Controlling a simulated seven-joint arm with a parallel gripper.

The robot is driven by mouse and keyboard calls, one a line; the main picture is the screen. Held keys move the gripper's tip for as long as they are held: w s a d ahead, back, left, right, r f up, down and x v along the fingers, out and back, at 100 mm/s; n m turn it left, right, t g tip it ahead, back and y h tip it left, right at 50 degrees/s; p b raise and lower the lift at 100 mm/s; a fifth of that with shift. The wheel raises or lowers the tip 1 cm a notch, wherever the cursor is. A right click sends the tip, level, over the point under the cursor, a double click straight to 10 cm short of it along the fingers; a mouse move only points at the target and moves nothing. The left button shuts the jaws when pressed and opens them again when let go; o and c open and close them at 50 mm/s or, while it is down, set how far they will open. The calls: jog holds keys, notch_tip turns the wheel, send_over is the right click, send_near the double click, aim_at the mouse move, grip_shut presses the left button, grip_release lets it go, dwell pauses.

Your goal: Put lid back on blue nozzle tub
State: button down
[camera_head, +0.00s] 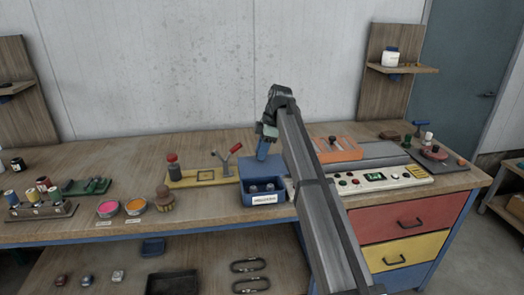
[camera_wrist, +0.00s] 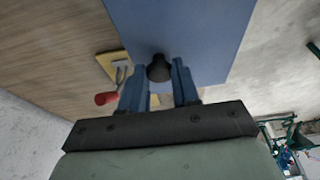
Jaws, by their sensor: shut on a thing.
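The blue tub (camera_head: 263,200) stands on the bench near its front edge, with a white label on its front. It is open at the top, and grey nozzles (camera_head: 262,187) show inside. The flat blue lid (camera_head: 252,165) is just behind and above the tub in the head view. My gripper (camera_head: 263,150) is over it, its blue fingers pointing down. In the wrist view, my gripper (camera_wrist: 160,80) is shut on the black knob (camera_wrist: 159,68) of the lid (camera_wrist: 200,30). The head view does not clearly show the gap between lid and bench.
Left of the tub is a yellow board (camera_head: 200,178) with a red-handled clamp (camera_head: 228,155).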

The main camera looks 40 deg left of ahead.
aim_at(262, 165)
jog(key=shift+f, duration=0.1)
notch_tip(262, 165, down, 6)
jog(key=shift+f, duration=0.15)
dwell(0.8)
jog(key=c, duration=0.8)
grip_release()
jog(key=shift+o, duration=0.2)
jog(key=v, duration=1.3)
jog(key=shift+w+r, duration=0.15)
jog(key=shift+r, duration=0.25)
jog(key=shift+d, duration=0.15)
